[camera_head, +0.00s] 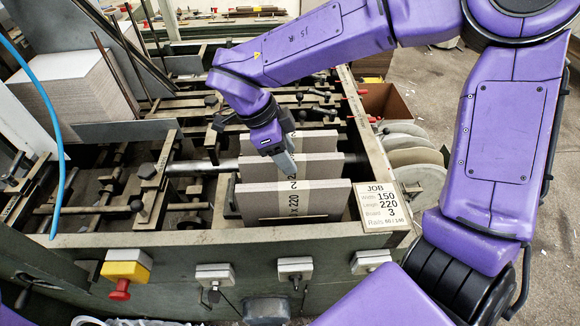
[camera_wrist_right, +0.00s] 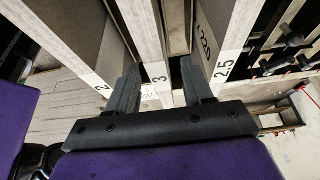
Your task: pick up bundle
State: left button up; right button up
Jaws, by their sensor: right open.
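Three grey board bundles with pale paper bands stand on edge in the feeder: the front bundle (camera_head: 325,200), the middle bundle (camera_head: 262,171) and the back bundle (camera_head: 318,142). In the right wrist view, the bundle marked 3 (camera_wrist_right: 146,35) is in the middle, with the bundle marked 2 (camera_wrist_right: 72,40) on its left and the bundle marked 2.5 (camera_wrist_right: 214,36) on its right. My right gripper (camera_head: 285,158) points down at the middle bundle. Its open fingers (camera_wrist_right: 160,84) lie either side of the bundle marked 3, apparently with gaps. My left gripper is out of view.
A job card (camera_head: 387,202) on the feeder's right rim reads width 150, length 220, board 3. The feeder frame (camera_head: 130,240) and rods (camera_head: 185,165) surround the bundles. A red stop button (camera_head: 121,287) is at the front left. Large board stacks (camera_head: 75,85) stand behind left.

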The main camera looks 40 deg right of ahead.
jog(key=shift+w+d+f, duration=0.15)
jog(key=shift+w+f, duration=0.05)
jog(key=shift+f, duration=0.3)
jog(key=shift+s, duration=0.1)
jog(key=shift+s+d+r, duration=0.1)
jog(key=shift+s, duration=0.15)
jog(key=shift+s+r, duration=0.1)
jog(key=shift+s, duration=0.15)
jog(key=c, duration=0.8)
jog(key=shift+w, duration=0.1)
grip_shut()
